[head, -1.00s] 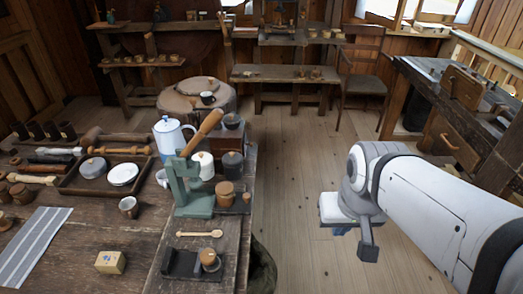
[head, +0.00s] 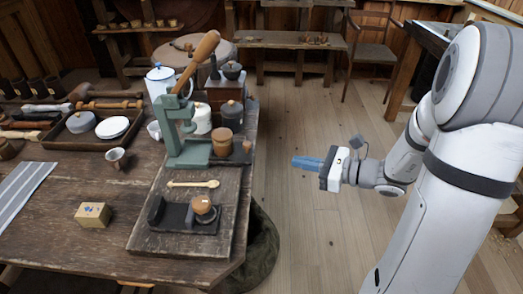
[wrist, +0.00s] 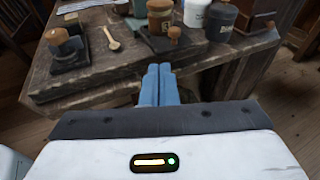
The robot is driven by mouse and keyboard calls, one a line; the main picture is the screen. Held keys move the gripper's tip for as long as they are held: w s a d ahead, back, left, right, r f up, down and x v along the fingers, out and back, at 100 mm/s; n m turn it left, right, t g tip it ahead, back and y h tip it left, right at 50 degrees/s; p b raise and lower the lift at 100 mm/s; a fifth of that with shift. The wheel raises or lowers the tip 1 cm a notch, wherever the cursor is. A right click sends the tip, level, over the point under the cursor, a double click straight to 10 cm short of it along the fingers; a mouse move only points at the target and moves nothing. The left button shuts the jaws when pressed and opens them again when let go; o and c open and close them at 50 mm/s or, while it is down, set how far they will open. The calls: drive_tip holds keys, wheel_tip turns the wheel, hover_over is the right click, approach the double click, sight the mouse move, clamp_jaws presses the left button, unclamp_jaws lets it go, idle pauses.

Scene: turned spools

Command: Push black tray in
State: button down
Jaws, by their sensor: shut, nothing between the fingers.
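A low black tray (head: 230,158) lies right of the green lever press (head: 185,135), near the table's right edge. A wooden-lidded brown jar (head: 222,142) and a small wooden knob (head: 246,147) are on it. A second black holder (head: 175,216), with a wooden-topped piece (head: 204,209), sits at the board's front. My gripper (head: 294,162) has its blue fingers shut and empty, pointing left. It is off the table's right side, apart from both; the wrist view also shows it (wrist: 158,70).
White and dark lidded pots (head: 232,111) stand behind the tray. A wooden spoon (head: 193,184) lies on the board in front of the press. The floor right of the table (head: 300,225) is clear.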

drive_tip(key=w+m+t, duration=0.1)
drive_tip(key=b, duration=0.1)
approach(250, 146)
drive_tip(key=x, duration=0.6)
drive_tip(key=shift+w+a+f, duration=0.15)
drive_tip(key=shift+a+f, duration=0.05)
drive_tip(key=shift+a, duration=0.15)
drive_tip(key=shift+a, duration=0.1)
